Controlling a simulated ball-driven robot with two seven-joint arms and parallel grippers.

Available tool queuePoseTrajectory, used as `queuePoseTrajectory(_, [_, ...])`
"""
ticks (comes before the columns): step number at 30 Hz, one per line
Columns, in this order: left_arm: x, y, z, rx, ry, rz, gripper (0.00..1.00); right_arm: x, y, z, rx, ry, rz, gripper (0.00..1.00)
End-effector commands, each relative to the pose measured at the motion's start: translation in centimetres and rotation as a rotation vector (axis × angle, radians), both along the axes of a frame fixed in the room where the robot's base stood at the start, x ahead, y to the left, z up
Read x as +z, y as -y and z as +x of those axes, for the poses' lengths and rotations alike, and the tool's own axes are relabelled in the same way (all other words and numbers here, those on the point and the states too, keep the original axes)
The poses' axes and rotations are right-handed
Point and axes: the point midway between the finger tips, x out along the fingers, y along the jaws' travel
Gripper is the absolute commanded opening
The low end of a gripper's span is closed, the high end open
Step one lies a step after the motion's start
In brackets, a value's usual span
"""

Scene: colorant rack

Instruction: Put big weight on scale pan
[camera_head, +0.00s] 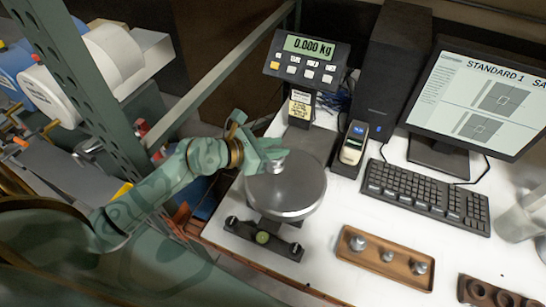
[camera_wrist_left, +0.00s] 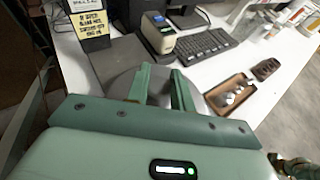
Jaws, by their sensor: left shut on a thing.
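The round metal scale pan (camera_head: 300,195) sits on the white table, in the middle of the head view. My left gripper (camera_head: 272,158) is over the far left part of the pan, shut on a small silvery metal weight (camera_head: 277,164). The fingers partly hide it. I cannot tell whether its bottom touches the pan. In the left wrist view the gripper (camera_wrist_left: 160,82) points at the pan (camera_wrist_left: 118,85). The scale display (camera_head: 309,47) reads 0.000 kg. My right gripper is not in view.
A brown wooden tray (camera_head: 350,256) with several metal weights lies right of the scale. A darker block with holes (camera_head: 490,293) is at the lower right. A keyboard (camera_head: 425,195), a monitor (camera_head: 480,90) and a handheld device (camera_head: 352,147) stand behind. A green metal post (camera_head: 90,85) rises at left.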

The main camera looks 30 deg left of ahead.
Motion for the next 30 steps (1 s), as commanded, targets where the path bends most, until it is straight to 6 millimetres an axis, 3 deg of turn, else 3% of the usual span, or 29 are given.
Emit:
queuePoseTrajectory(11, [-3.7, -0.9, 0.6, 0.002, 0.005, -0.003, 0.0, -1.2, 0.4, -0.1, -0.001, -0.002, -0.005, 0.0])
queuePoseTrajectory(23, [-4.1, -0.9, 0.6, 0.002, 0.007, -0.001, 0.0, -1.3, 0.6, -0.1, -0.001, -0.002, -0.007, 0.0])
queuePoseTrajectory(24, [-4.4, -0.9, 0.5, 0.001, 0.001, 0.0, 0.26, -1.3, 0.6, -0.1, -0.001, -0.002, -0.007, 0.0])
queuePoseTrajectory(26, [-4.4, -0.9, 0.5, 0.001, 0.001, 0.0, 0.43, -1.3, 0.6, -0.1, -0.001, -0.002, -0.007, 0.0])
queuePoseTrajectory(30, [-4.4, -0.9, 0.5, 0.001, 0.001, 0.0, 0.45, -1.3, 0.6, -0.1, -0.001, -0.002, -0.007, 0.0])
